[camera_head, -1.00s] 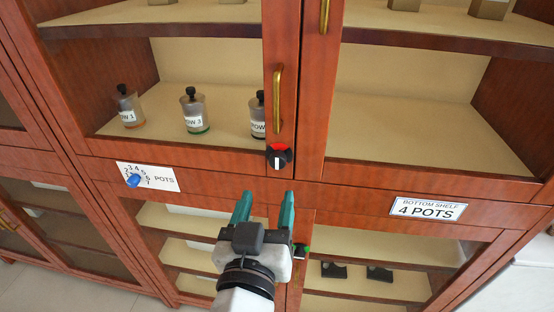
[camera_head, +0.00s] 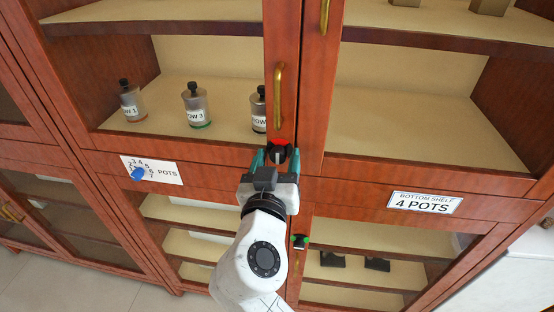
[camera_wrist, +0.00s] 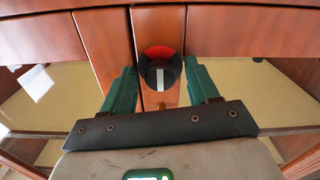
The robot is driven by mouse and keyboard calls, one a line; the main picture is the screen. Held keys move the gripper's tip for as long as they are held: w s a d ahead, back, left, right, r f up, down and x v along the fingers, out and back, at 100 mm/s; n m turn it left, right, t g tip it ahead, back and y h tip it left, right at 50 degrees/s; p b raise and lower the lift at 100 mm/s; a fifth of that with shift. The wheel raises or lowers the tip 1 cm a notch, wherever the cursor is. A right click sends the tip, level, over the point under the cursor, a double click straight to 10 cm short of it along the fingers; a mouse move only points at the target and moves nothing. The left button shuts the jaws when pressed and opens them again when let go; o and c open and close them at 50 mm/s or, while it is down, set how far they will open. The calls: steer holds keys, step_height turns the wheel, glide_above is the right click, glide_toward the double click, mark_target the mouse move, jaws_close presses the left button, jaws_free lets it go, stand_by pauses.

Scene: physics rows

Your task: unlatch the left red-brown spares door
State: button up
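The left red-brown door (camera_head: 283,45) is shut, with a glass pane and a brass handle (camera_head: 278,92) on its right stile. Below the handle is a round black latch knob (camera_head: 279,155) with a white line and a red mark. In the wrist view the latch knob (camera_wrist: 160,76) sits between my two green fingers, its white line upright and red showing above it. My gripper (camera_head: 274,155) is open, with a gap between each finger and the knob. It also shows in the wrist view (camera_wrist: 162,88). The head view partly hides the knob behind my fingers.
Labelled bottles (camera_head: 195,106) stand on the shelf behind the left door. A blue dial on a POTS plate (camera_head: 160,171) is to the lower left. A lower latch with a green mark (camera_head: 300,241) and a "4 POTS" sign (camera_head: 425,202) are to the right.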

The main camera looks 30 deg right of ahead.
steer(key=c, duration=1)
steer(key=shift+n, duration=0.3)
steer(key=n+p, duration=0.1)
steer(key=n, duration=0.2)
steer(key=shift+n, duration=0.4)
steer(key=n+p, duration=0.1)
steer(key=n, duration=0.3)
steer(key=shift+r+n+p, duration=0.1)
steer(key=shift+n+p, duration=0.2)
steer(key=shift+p, duration=0.1)
steer(key=n+p, duration=0.3)
steer(key=n, duration=0.2)
steer(key=shift+n+p, duration=1.15)
steer(key=shift+n, duration=0.85)
